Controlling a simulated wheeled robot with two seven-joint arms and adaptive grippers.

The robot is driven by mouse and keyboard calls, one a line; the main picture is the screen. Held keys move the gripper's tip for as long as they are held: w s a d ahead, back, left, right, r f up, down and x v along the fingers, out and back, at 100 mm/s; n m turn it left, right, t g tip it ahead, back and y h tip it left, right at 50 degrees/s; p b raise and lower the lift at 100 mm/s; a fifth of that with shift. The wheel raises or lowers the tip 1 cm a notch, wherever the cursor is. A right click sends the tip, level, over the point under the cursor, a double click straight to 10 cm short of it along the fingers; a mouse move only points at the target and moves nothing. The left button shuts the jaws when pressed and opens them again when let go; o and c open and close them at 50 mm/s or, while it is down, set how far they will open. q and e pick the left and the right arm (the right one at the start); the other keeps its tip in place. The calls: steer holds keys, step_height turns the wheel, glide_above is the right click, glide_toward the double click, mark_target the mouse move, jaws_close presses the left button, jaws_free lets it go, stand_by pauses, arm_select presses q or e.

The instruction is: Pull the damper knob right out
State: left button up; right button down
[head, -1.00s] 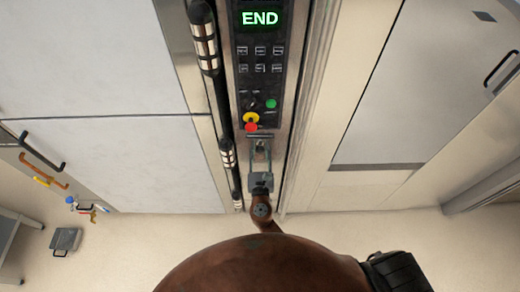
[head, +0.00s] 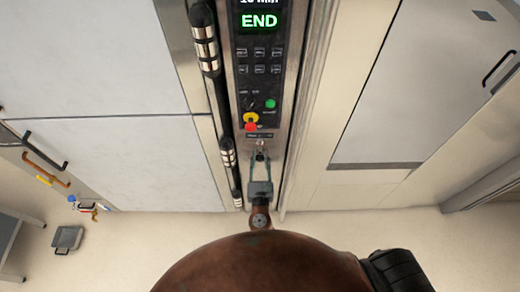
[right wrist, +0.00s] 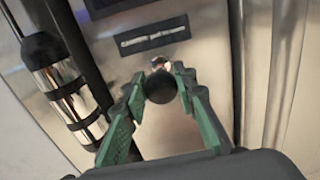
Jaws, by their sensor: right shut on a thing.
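The damper knob (right wrist: 160,87) is a dark round ball in the right wrist view, with a bright chrome piece behind it against the steel panel. A black label plate (right wrist: 153,36) above it reads something like "damper pull to open". My right gripper (right wrist: 159,88) is shut on the knob, with one green-padded finger on each side. In the head view the right gripper (head: 260,158) is in front of the narrow control column, below the red button. My left gripper is not in view.
The control panel (head: 260,75) shows a green END display, keys and coloured buttons. A long dark door handle with chrome bands (head: 205,50) runs close along the left of the column. Pale oven doors (head: 100,60) are at left. The floor (head: 150,235) below is mostly clear.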

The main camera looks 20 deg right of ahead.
steer(key=shift+s+a, duration=0.1)
steer(key=shift+s, duration=0.4)
steer(key=shift+f, duration=0.1)
steer(key=c, duration=1.6)
jaws_free()
steer(key=shift+s, duration=0.15)
steer(key=v, duration=1.2)
